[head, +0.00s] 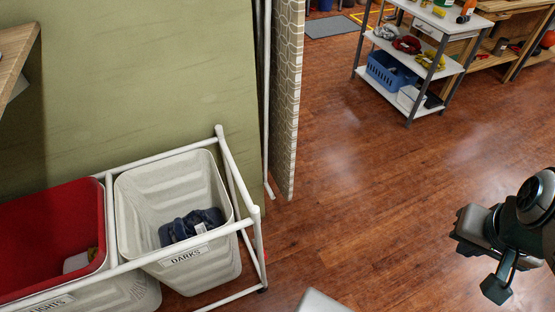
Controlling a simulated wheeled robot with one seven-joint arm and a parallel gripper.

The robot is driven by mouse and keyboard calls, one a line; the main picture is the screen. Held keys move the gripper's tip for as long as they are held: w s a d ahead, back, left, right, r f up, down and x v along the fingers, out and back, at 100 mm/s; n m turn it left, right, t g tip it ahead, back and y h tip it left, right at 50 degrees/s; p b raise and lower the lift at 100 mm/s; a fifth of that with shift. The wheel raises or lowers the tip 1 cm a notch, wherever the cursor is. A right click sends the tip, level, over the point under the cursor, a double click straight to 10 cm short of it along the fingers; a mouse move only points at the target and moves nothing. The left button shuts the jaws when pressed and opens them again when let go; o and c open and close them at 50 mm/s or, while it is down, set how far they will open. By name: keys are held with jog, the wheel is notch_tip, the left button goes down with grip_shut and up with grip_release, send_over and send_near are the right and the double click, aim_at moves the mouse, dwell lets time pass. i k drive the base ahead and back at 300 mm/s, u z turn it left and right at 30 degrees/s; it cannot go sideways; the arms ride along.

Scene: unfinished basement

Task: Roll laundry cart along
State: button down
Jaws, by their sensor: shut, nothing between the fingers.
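The laundry cart has a white tube frame (229,166) and stands at the lower left, beside a green wall. It holds an off-white bin labelled DARKS (143,196) with dark blue cloth (191,226) inside. To its left is a bin with a red inside (50,235), its label partly cut off at the bottom edge. The cart's left part is out of view. My gripper (490,255) is at the right edge over the floor, shut and empty, well apart from the cart.
A panel with a stone-like pattern (288,100) stands just beyond the cart's right end. A shelf cart (419,72) with a blue basket (391,72) stands at the upper right, near a wooden bench (490,58). A grey mat (331,25) lies at the back. The middle wood floor (350,190) is clear.

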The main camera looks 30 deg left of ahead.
aim_at(46, 236)
jog(key=i, duration=0.55)
jog(key=u, duration=2.25)
jog(key=i, duration=0.5)
jog(key=z, duration=0.05)
